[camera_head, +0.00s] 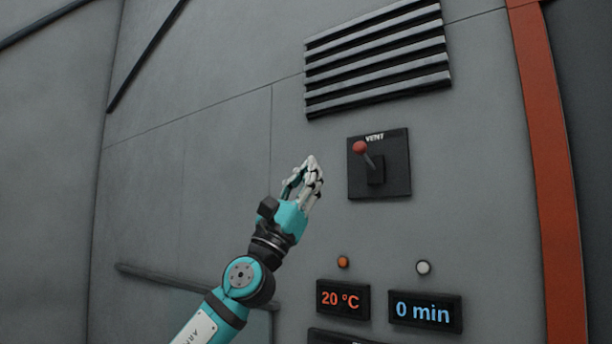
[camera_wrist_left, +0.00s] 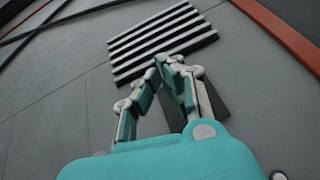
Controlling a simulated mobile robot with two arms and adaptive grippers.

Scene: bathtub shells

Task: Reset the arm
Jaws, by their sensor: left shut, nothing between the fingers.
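My left arm comes up from the bottom of the head view, and its gripper (camera_head: 312,162) is shut and empty. It is in front of the grey wall, to the left of the VENT lever panel (camera_head: 395,185). The panel's lever has a red knob (camera_head: 360,147) and tilts up and to the left. The gripper appears apart from the lever. In the left wrist view the fingertips (camera_wrist_left: 168,62) meet, with part of the dark panel (camera_wrist_left: 212,105) behind them. The right gripper is in neither view.
A slatted vent (camera_head: 378,62) is above the panel. Below are an orange button (camera_head: 343,262), a white button (camera_head: 423,267), a 20 °C display (camera_head: 342,299) and a 0 min display (camera_head: 425,311). A red vertical strip (camera_head: 552,180) stands at right. The wall left of the gripper is mostly bare.

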